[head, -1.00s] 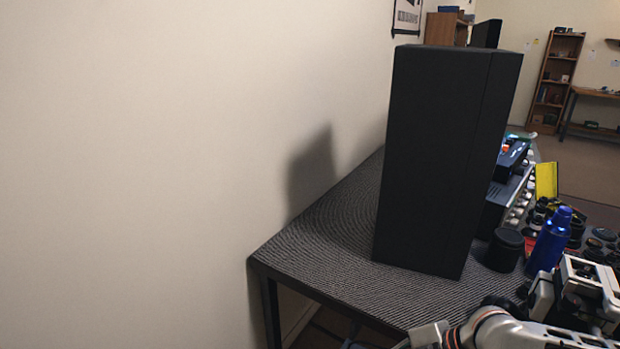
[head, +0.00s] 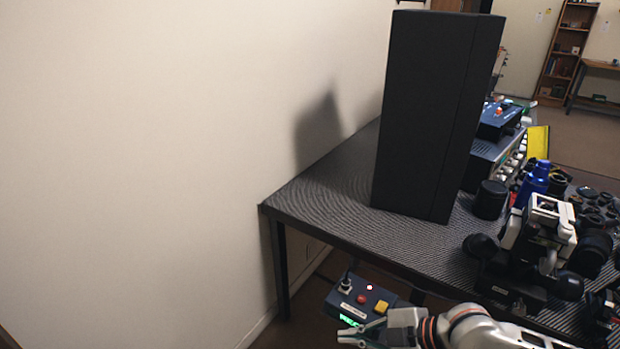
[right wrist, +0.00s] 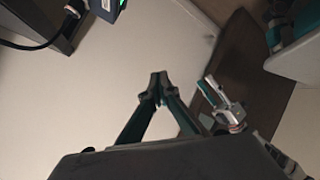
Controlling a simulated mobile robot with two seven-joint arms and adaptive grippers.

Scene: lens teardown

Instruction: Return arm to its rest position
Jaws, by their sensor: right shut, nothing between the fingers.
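My right arm (head: 470,327) comes in along the bottom edge of the head view. My right gripper (head: 346,336) is at its left end, low in front of the table, just below a control box. In the right wrist view its two fingers (right wrist: 159,78) come together at the tips, with nothing between them. In that view another gripper (right wrist: 222,100) with pale and teal fingers shows right of centre. It looks like my left one, but its opening is unclear. The left gripper is not in the head view.
The control box (head: 352,304) has a joystick, red and yellow buttons and a green display. A tall black panel (head: 425,120) stands on the dark table (head: 330,195). A black-and-white device (head: 540,235), a dark cylinder (head: 490,200) and a blue bottle (head: 533,184) are right.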

